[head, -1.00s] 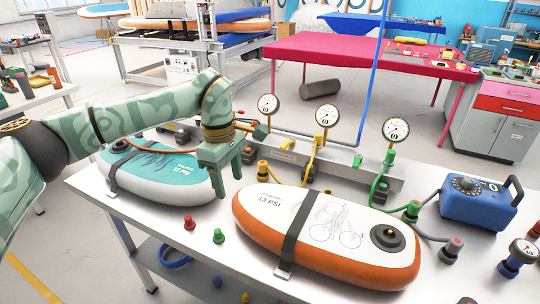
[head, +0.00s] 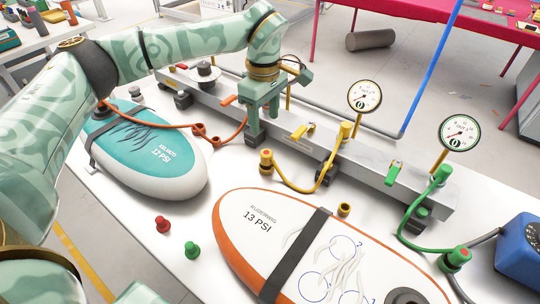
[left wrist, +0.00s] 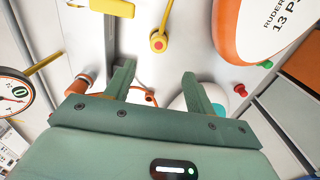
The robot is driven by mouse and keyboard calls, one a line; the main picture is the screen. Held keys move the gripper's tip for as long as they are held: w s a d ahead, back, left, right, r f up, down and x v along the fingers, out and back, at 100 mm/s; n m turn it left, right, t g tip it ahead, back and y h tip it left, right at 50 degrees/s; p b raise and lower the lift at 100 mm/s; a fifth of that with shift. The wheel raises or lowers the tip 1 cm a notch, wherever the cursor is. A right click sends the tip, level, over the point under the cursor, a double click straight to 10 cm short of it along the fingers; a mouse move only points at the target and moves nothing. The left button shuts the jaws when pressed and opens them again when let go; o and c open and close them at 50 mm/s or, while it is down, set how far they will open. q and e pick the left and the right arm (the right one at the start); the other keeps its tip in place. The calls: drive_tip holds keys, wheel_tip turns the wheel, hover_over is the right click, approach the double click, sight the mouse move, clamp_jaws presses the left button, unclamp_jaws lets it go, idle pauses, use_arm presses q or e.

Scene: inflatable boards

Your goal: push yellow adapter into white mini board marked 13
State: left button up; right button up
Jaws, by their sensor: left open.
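The white mini board (head: 262,243) marked 13 PSI has an orange rim and a dark strap. Its black round valve (head: 405,297) is partly cut off by the bottom edge. It also shows in the left wrist view (left wrist: 259,17). A yellow hose-end adapter (head: 266,166) with an orange-red top stands upright left of the board's far edge; it shows in the left wrist view (left wrist: 158,41). A small yellow ring-shaped piece (head: 344,209) is beside the board. My left gripper (head: 263,132) is open and empty, pointing down behind the hose-end adapter, apart from it. My right gripper is out of view.
The teal and white 12 PSI board (head: 178,180) lies at left. Loose red (head: 163,224) and green (head: 192,250) pieces stand between the boards. The metal manifold (head: 330,150) with gauges (head: 364,97) and hoses runs behind. A blue box (head: 522,250) is at right.

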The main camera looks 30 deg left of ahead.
use_arm(q)
drive_tip(key=b, duration=0.2)
hover_over(266, 152)
wheel_tip(266, 152, down, 7)
drive_tip(key=shift+r, duration=0.2)
drive_tip(key=shift+f, duration=0.4)
wheel_tip(266, 152, down, 5)
drive_tip(key=shift+f+b, duration=0.2)
drive_tip(key=shift+b, duration=0.9)
drive_tip(key=shift+r, duration=0.2)
drive_tip(key=c, duration=1.1)
